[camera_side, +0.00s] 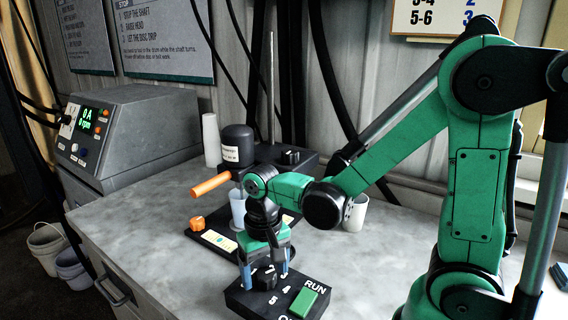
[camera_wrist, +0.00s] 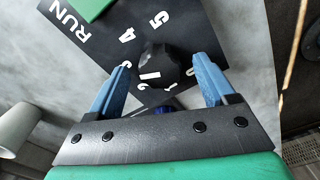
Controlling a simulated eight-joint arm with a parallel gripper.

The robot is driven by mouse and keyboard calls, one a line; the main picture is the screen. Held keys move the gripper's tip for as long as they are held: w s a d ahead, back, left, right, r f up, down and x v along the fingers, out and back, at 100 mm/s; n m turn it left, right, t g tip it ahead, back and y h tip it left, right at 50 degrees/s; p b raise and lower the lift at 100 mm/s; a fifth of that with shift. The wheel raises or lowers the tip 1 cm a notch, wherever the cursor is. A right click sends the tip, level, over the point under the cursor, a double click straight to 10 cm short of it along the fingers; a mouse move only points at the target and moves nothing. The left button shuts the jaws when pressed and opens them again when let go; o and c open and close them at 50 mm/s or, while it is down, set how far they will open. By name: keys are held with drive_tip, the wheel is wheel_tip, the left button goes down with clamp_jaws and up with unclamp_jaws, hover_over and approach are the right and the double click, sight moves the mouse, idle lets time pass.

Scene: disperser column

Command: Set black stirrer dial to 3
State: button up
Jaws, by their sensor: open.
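The black stirrer dial (camera_side: 265,278) is a dark knob on a black control box (camera_side: 243,302) at the front of the bench. In the wrist view the dial (camera_wrist: 163,66) sits between my two blue fingers, with a gap on each side. My gripper (camera_side: 265,270) points down over the box and is open; it also shows in the wrist view (camera_wrist: 162,62). The white numbers 4 (camera_wrist: 127,35) and 5 (camera_wrist: 160,19) are readable around the dial. Other marks near it are partly hidden, and I cannot tell which number the dial points to.
A green RUN button (camera_side: 302,298) is on the same box, close to the gripper. Behind stand the disperser motor (camera_side: 237,145) with an orange handle (camera_side: 211,184), a thin rod, and a white cup (camera_side: 356,214). A grey control unit (camera_side: 130,135) is at left. Bench front-left is clear.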

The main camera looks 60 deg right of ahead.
sight(266, 273)
drive_tip(key=shift+r, duration=2.8)
drive_tip(key=r+n+t, duration=0.1)
drive_tip(key=n+t, duration=0.1)
drive_tip(key=t, duration=0.1)
drive_tip(key=shift+s+d+r, duration=0.15)
drive_tip(key=shift+s+r, duration=0.05)
drive_tip(key=shift+r, duration=0.15)
drive_tip(key=n+t, duration=0.1)
drive_tip(key=t, duration=0.1)
drive_tip(key=r+n+t, duration=0.1)
drive_tip(key=n+t, duration=0.1)
drive_tip(key=shift+d+r, duration=0.1)
drive_tip(key=shift+r, duration=0.1)
